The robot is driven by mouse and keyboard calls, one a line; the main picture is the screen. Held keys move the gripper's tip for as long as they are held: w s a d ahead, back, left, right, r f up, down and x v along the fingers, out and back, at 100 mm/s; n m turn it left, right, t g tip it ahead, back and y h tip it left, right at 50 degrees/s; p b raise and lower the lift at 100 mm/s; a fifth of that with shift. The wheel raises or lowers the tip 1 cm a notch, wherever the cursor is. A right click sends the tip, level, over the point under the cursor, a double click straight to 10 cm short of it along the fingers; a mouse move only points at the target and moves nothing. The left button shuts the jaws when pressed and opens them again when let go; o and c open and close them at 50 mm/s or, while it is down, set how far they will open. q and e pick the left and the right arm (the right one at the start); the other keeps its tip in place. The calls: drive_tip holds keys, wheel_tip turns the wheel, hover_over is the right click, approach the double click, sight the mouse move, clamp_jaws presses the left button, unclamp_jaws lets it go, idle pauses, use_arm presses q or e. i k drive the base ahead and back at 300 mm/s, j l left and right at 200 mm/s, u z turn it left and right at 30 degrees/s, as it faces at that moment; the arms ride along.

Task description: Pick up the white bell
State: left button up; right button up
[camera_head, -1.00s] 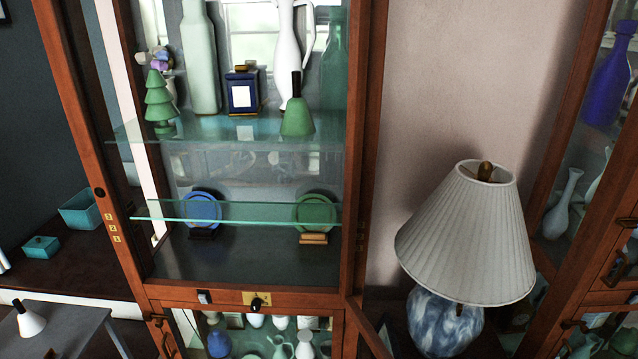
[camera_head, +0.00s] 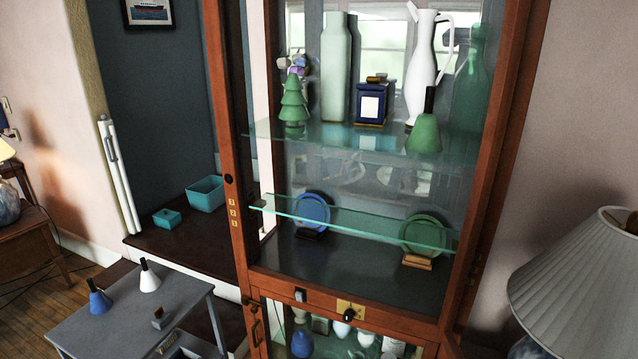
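The white bell (camera_head: 149,277) stands upright on a small grey table (camera_head: 88,329) at the lower left. It is a white cone with a dark handle. A blue bell (camera_head: 99,298) with a dark handle stands just left of it on the same table. A green bell (camera_head: 425,132) stands on the upper glass shelf inside the cabinet. Neither of my grippers shows in the head view.
The tall wooden curio cabinet (camera_head: 223,141) with glass shelves fills the middle. A small dark block (camera_head: 160,318) is on the grey table. Teal boxes (camera_head: 206,193) lie on a dark surface behind it. A pleated lamp (camera_head: 585,275) stands at the right. Wooden floor shows at far left.

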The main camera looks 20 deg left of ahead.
sight(150, 282)
drive_tip(key=u, duration=1.75)
